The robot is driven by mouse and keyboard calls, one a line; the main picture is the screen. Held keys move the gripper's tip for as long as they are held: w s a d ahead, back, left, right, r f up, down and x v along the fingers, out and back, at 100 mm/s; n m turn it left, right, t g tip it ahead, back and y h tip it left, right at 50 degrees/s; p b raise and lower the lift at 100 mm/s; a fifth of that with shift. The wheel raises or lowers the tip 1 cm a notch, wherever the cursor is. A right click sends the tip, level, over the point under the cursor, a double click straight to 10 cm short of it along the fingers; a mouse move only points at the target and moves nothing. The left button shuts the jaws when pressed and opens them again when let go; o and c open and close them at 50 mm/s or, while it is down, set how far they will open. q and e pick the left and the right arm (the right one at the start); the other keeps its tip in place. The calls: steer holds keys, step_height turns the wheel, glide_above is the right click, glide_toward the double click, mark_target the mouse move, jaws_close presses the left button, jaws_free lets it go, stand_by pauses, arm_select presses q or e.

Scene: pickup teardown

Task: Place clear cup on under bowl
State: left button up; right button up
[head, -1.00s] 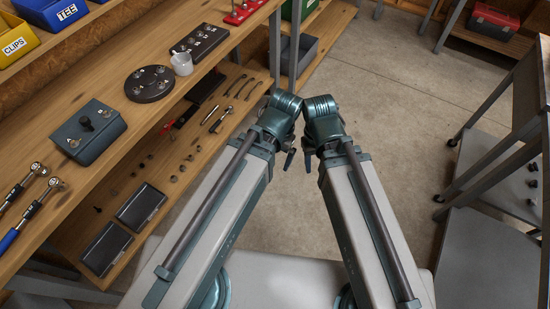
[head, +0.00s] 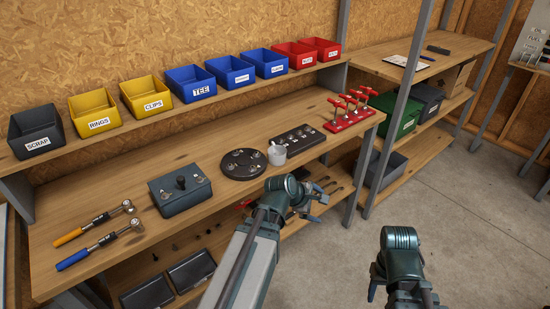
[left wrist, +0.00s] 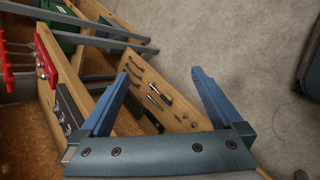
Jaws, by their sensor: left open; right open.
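The clear cup (head: 277,154) stands upright on the wooden workbench (head: 110,190), at the right edge of the round black plate (head: 243,164). I cannot make out a bowl in either view. My left gripper (head: 318,207) is in front of the bench edge, to the right of and nearer than the cup, and apart from it. In the left wrist view its two blue fingers (left wrist: 168,95) are spread with nothing between them. My right gripper (head: 374,288) is low over the floor, away from the bench; its fingers are partly hidden, and I see nothing held.
A grey box with a knob (head: 180,191), a black strip with fittings (head: 299,142) and red clamps (head: 350,110) are on the bench. Labelled bins (head: 191,83) line the shelf behind. A grey post (head: 398,100) stands at the right end. Concrete floor is clear at right.

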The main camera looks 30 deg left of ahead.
arm_select(q)
steer(key=w+a+r+n+t+y, duration=0.1)
steer(key=a+r+n+t+y, duration=0.2)
steer(key=a+n, duration=0.65)
steer(key=w+a+r+n+t+y, duration=0.1)
steer(key=a+r+n+t, duration=0.3)
steer(key=a+n, duration=0.55)
steer(key=m+g+b, duration=0.1)
steer(key=b, duration=0.2)
glide_toward(281, 152)
steer(key=shift+w+d+r, duration=0.1)
steer(key=shift+r, duration=0.1)
steer(key=shift+w, duration=0.35)
steer(key=shift+w+f+b, duration=0.15)
steer(key=shift+b, duration=0.15)
steer(key=x, duration=0.1)
steer(key=b+x, duration=0.1)
steer(key=x, duration=0.1)
steer(key=b+x, duration=0.1)
steer(key=shift+a+f, duration=0.25)
steer(key=shift+f, duration=0.1)
steer(key=shift+w, duration=0.3)
steer(key=shift+s+d+r, duration=0.1)
